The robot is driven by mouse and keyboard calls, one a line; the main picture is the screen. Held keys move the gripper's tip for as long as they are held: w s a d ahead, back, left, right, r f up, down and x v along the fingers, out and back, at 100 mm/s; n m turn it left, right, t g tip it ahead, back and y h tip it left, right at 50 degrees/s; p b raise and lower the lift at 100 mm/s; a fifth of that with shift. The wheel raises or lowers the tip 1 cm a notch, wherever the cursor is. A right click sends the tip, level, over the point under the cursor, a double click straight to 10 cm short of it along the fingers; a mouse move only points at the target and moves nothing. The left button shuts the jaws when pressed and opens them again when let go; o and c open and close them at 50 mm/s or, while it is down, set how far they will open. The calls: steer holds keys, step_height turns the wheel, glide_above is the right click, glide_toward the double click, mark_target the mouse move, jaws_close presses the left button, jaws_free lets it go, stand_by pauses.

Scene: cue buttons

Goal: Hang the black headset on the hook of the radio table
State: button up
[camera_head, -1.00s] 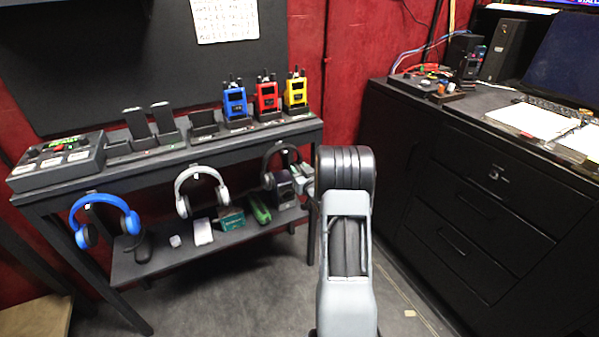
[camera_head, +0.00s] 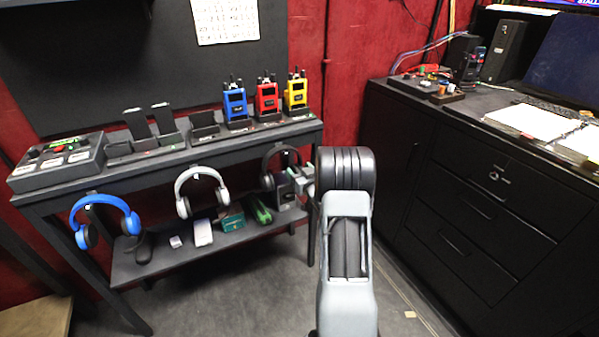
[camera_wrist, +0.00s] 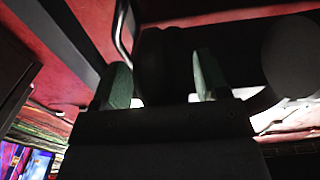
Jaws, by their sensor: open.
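The black headset (camera_head: 268,163) is at the right end of the radio table (camera_head: 240,147), its band looped upward just below the tabletop edge. It looks as if it hangs at the hook there, but the contact is too small to tell. My gripper (camera_head: 302,181) is beside its right side, partly hidden behind my arm. In the wrist view my gripper (camera_wrist: 163,82) has its two greenish fingers apart, with a dark part of the headset between and beyond them. A round dark ear cup (camera_wrist: 291,55) shows at the right. A thin metal rod (camera_wrist: 122,32), perhaps the hook, shows above the left finger.
A blue headset (camera_head: 131,222) and a grey headset (camera_head: 181,201) hang along the table's front. Blue, red and yellow radios (camera_head: 235,103) stand on top. Small boxes lie on the lower shelf (camera_head: 180,259). A black cabinet (camera_head: 470,200) stands at the right.

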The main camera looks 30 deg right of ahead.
steer(key=s+a+p, duration=0.1)
steer(key=s+a, duration=0.1)
steer(key=s, duration=1.2)
steer(key=s+d+f+m+g+h, duration=0.2)
steer(key=s+d+f+g, duration=0.15)
steer(key=f+g, duration=0.5)
steer(key=s+a+r+n+g+y+p, duration=0.1)
steer(key=s+a+r+g+p, duration=0.1)
steer(key=a+r+p, duration=0.5)
steer(key=s+a+r+n+g+y+p, duration=0.1)
steer(key=s+a+r+p, duration=0.4)
steer(key=a+r, duration=0.7)
steer(key=s+a+r+n+g+y+p, duration=0.1)
steer(key=a+r+p, duration=0.7)
steer(key=r, duration=1.1)
steer(key=s+a+g+y, duration=0.1)
steer(key=s+a+g, duration=0.1)
steer(key=shift+s+a+n+y+p, duration=0.25)
steer(key=shift+s+n+y+p, duration=0.05)
steer(key=shift+s+n+p, duration=0.1)
